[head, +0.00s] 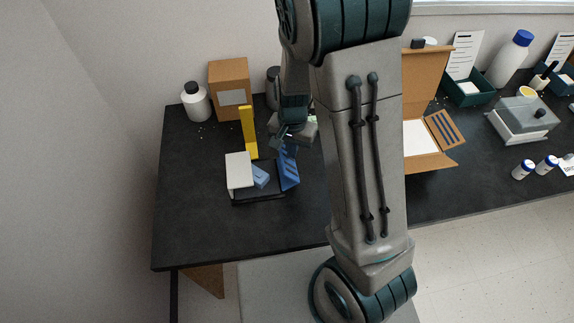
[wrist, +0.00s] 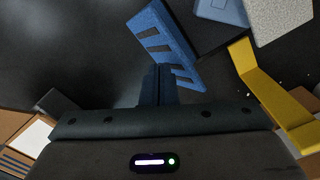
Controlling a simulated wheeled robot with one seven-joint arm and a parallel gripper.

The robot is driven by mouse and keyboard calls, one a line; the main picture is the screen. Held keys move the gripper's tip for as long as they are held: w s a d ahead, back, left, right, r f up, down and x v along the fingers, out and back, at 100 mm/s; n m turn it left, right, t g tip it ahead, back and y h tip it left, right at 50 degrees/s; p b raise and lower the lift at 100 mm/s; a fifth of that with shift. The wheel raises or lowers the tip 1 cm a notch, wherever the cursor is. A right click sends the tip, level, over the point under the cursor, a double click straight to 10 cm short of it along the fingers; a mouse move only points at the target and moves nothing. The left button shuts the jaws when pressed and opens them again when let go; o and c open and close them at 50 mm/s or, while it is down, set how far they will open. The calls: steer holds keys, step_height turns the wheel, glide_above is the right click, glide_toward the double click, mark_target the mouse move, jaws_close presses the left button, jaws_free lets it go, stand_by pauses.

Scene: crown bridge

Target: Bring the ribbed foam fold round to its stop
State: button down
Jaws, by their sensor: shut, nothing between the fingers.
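The ribbed foam fold is a blue panel (head: 289,170) with dark ribs. It stands tilted at the right side of a low black base (head: 258,199). It also shows in the wrist view (wrist: 160,40), top centre. A smaller blue block (head: 260,176) and a pale grey block (head: 238,172) sit left of it on the base. My gripper (wrist: 164,72) is shut and empty. Its tips are close beside the lower edge of the fold in the wrist view; I cannot tell whether they touch. In the head view my gripper (head: 284,138) is just above the fold, partly hidden by my wrist.
A yellow upright bracket (head: 248,130) stands behind the base. A white bottle (head: 195,103) and a cardboard box (head: 230,88) stand at the back left. An open carton (head: 428,110) lies right of my arm. The dark table (head: 195,230) is clear at the front left.

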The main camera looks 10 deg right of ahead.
steer(key=shift+a+r, duration=0.1)
steer(key=shift+a, duration=0.05)
stand_by(0.3)
steer(key=shift+a+p, duration=0.3)
steer(key=shift+a, duration=0.45)
steer(key=shift+a+r, duration=0.1)
steer(key=shift+a, duration=0.65)
steer(key=shift+a+p, duration=0.35)
steer(key=shift+a, duration=0.45)
